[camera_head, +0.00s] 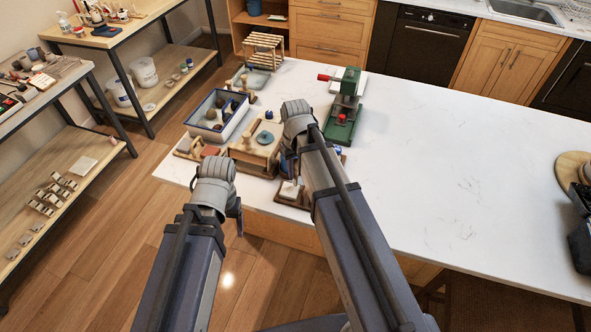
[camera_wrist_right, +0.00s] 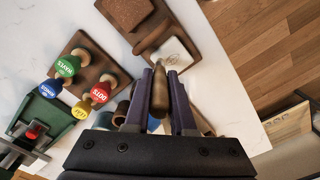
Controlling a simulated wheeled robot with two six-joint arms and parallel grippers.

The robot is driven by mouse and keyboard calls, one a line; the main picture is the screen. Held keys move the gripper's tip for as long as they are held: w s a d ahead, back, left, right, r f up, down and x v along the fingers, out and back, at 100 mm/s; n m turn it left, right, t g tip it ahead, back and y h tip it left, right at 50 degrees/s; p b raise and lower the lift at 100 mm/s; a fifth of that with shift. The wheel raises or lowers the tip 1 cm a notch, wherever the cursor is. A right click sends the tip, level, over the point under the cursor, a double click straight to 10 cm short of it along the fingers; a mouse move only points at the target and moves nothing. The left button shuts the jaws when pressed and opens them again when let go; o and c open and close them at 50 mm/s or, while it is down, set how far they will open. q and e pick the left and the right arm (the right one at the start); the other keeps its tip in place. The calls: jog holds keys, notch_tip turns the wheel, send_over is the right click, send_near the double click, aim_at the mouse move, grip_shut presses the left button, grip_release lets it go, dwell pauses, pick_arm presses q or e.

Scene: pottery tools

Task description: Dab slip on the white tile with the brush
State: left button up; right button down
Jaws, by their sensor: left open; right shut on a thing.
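The white tile (camera_wrist_right: 172,53) lies on a dark wooden board (camera_wrist_right: 190,36) in the right wrist view. In the head view the tile (camera_head: 290,188) is near the table's front edge, partly behind my right arm. My right gripper (camera_wrist_right: 160,85) is shut on a brown tapered wooden piece (camera_wrist_right: 159,94), which looks like the brush. It is just short of the tile in the picture; contact cannot be told. The brush's bristles and the slip cannot be made out. My left gripper (camera_head: 239,220) is open and empty, off the table's front left edge.
A brown block (camera_wrist_right: 125,12) and a wooden-handled tool (camera_wrist_right: 152,36) share the tile's board. Coloured stamps (camera_wrist_right: 98,93) stand on a rack beside it. A green press (camera_head: 344,108) and a blue-lined tray (camera_head: 239,123) stand farther back. The table's right side is largely clear.

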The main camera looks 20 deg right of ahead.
aim_at(297, 161)
jog(key=shift+f+b, duration=0.3)
jog(key=shift+f, duration=0.05)
jog(key=shift+s+d+f, duration=0.1)
jog(key=shift+s+d, duration=0.05)
jog(key=shift+d, duration=0.05)
dwell(1.4)
notch_tip(297, 161, up, 7)
jog(key=p, duration=0.7)
dwell(0.5)
